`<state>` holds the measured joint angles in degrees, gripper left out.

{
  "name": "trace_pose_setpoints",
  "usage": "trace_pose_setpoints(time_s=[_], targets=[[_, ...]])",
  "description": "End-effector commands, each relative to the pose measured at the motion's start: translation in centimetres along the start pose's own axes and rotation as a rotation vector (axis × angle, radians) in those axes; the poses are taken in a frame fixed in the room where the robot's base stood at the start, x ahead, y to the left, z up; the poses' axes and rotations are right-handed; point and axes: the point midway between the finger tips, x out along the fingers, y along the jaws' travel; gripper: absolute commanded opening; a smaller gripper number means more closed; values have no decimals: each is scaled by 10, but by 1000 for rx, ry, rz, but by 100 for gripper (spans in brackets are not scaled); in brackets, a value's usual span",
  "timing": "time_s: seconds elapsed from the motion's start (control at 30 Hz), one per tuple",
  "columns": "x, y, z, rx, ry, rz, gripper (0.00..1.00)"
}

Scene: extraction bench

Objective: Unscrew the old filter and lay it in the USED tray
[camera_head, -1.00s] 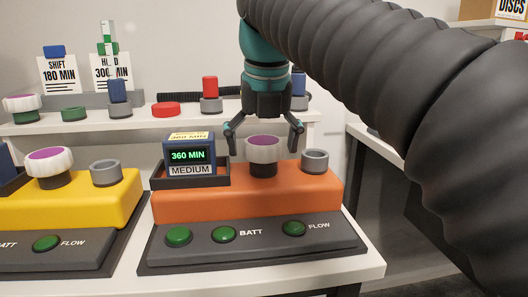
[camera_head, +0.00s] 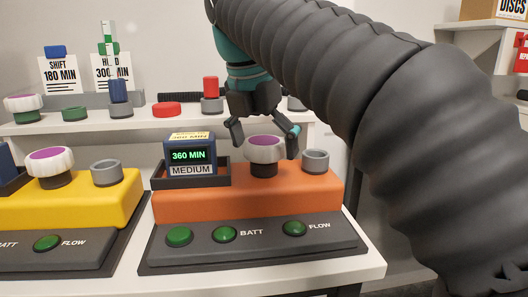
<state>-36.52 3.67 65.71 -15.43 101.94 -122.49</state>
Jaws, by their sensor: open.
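A white ribbed filter with a purple top (camera_head: 265,149) sits upright on a dark neck on the orange unit (camera_head: 245,205). My gripper (camera_head: 264,146) is open and points down, with one finger on each side of the filter's upper part. I cannot tell whether the fingers touch it. A second white filter with a purple top (camera_head: 50,160) sits on the yellow unit (camera_head: 85,201) at the left. I cannot make out a tray marked USED in this view.
A block reading 360 MIN, MEDIUM (camera_head: 190,157) stands in a dark holder left of the filter. A grey ring port (camera_head: 315,161) is close on its right. The back shelf (camera_head: 140,124) holds several caps and cylinders. A red sign and boxes are at the far right.

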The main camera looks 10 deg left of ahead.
Motion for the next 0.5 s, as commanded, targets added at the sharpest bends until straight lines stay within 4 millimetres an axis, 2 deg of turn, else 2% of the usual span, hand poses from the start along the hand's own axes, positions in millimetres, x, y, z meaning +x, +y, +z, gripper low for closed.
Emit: trace_pose_setpoints(time_s=[0.5], targets=[[0,0,0,546,0,-170,100]])
